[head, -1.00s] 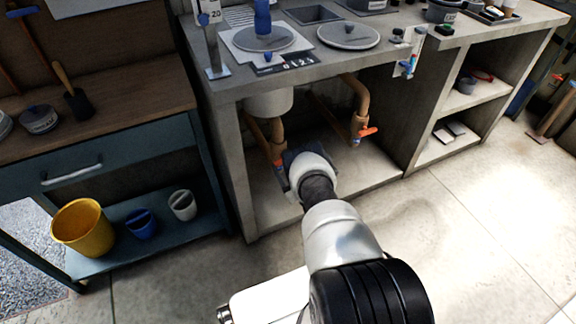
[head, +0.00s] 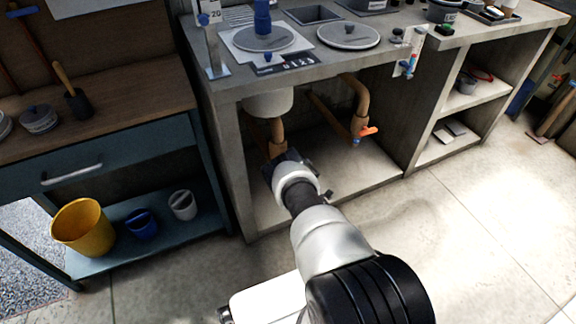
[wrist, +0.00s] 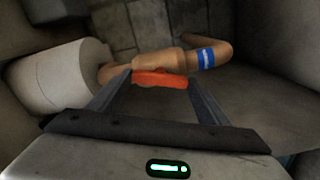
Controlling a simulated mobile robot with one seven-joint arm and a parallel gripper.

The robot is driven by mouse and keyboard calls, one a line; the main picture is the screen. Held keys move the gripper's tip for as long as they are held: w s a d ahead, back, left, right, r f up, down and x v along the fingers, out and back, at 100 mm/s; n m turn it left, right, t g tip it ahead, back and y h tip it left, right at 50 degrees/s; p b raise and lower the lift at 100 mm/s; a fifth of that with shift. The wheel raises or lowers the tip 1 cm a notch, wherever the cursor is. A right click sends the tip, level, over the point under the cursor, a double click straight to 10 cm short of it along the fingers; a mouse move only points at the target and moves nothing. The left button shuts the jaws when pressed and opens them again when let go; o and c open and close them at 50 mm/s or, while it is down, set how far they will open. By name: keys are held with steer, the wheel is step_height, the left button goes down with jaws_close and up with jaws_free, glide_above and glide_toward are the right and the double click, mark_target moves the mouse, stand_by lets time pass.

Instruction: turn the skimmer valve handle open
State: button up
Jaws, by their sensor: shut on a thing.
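The pipe bends at the right and carries a blue band with a white mark (wrist: 206,58). In the head view my gripper (head: 284,162) is under the counter at the left pipe (head: 277,138), below the white basin. My wrist hides the held handle there.
A second pipe with an orange handle (head: 368,132) stands to the right under the counter. The counter's left wall (head: 236,165) is close to my gripper. A white cylinder (wrist: 62,78) is left of the handle.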

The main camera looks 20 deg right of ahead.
steer(key=shift+w+r+n, duration=0.1)
steer(key=shift+n, duration=1.9)
steer(key=o, duration=1.1)
steer(key=shift+c, duration=0.2)
